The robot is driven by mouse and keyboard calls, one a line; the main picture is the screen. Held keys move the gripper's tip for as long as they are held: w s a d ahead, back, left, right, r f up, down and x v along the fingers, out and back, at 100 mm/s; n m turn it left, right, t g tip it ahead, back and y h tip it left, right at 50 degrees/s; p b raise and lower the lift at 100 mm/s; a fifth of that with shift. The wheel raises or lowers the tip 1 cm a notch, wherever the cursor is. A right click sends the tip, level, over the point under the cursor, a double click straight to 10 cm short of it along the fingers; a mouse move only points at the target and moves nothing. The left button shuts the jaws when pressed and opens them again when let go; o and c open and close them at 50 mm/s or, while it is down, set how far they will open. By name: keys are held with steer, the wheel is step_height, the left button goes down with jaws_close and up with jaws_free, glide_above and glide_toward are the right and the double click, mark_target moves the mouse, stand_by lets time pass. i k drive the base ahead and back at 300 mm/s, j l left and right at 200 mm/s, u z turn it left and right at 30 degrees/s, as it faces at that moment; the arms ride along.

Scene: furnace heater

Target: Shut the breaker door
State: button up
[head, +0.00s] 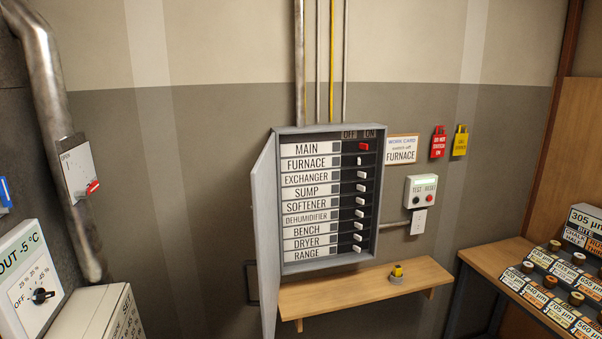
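The breaker panel (327,271) is a grey box on the wall with labelled rows from MAIN to RANGE and a column of switches. The red MAIN switch (363,147) is on the ON side. The FURNACE switch (359,161) sits slightly left of the white switches below it. The breaker door (265,235) is grey, hinged on the panel's left side, and stands wide open toward me. A dark handle (251,283) shows at the door's left side. My gripper is not in view.
A wooden shelf (345,292) with a small yellow-topped object (397,272) is below the panel. A TEST/RESET box (421,191) and red and yellow tags are at the right. A pipe (55,130) and dial box (38,285) stand at the left. A bench of labelled spools is far right.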

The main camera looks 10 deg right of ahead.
mark_target(263, 174)
steer(key=i+j+z, duration=0.2)
steer(key=i+j, duration=0.2)
steer(key=i+j+z, duration=0.15)
steer(key=i+j, duration=0.2)
steer(key=j, duration=0.3)
steer(key=k+l+u, duration=0.15)
steer(key=u, duration=0.3)
steer(key=k+l+u, duration=0.15)
steer(key=k, duration=0.4)
steer(key=k+l+z, duration=0.1)
steer(key=k, duration=0.2)
steer(key=i, duration=0.5)
